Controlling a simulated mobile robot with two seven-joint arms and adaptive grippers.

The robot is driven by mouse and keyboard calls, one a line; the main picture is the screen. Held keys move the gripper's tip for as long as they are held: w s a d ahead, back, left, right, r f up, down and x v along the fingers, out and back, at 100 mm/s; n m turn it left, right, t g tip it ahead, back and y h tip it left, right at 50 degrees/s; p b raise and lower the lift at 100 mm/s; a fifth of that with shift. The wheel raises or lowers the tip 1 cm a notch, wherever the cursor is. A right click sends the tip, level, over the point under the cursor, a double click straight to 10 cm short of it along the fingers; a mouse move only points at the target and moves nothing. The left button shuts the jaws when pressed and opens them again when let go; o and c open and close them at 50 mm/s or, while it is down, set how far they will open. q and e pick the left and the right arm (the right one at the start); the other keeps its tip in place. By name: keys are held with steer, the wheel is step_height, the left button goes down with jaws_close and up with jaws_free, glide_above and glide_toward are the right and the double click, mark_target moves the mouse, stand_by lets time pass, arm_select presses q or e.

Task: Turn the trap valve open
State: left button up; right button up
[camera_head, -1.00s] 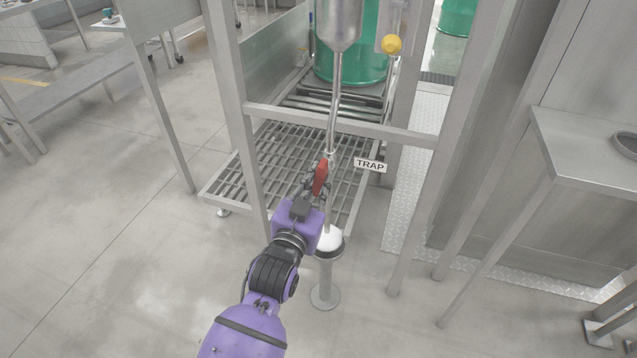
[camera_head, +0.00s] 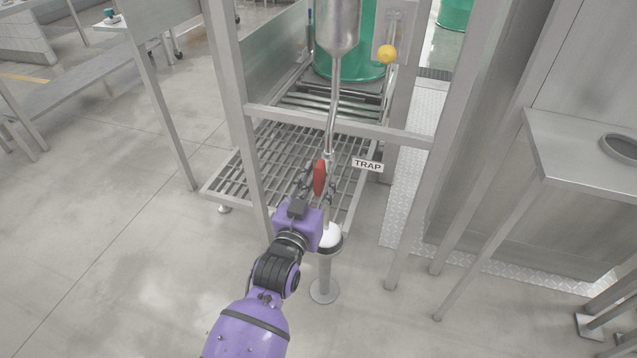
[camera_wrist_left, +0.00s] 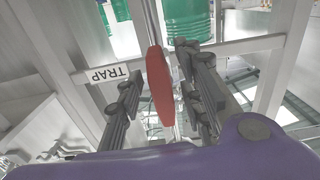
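The trap valve's red handle (camera_head: 319,178) is on the thin steel pipe below the hopper, left of the TRAP label (camera_head: 367,165). It looks upright, roughly in line with the pipe. My left gripper (camera_head: 317,184) is open, with one finger on each side of the handle. In the left wrist view the red handle (camera_wrist_left: 160,85) stands between the spread fingers of the gripper (camera_wrist_left: 161,72). A gap shows to the left finger; the handle is nearer the right finger, and I cannot tell whether they touch. The valve body is mostly hidden. My right gripper is not in view.
A steel frame with a crossbar (camera_head: 380,132) stands around the pipe. A grating (camera_head: 238,183) lies behind the valve. A white-topped post (camera_head: 328,262) stands below it. A green drum (camera_head: 350,62) is behind the hopper. A steel table (camera_head: 580,150) is at right.

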arm_select(q)
steer(key=shift+s+a, duration=0.1)
steer(key=shift+s, duration=0.1)
steer(key=v, duration=1.1)
steer(key=shift+s, duration=0.3)
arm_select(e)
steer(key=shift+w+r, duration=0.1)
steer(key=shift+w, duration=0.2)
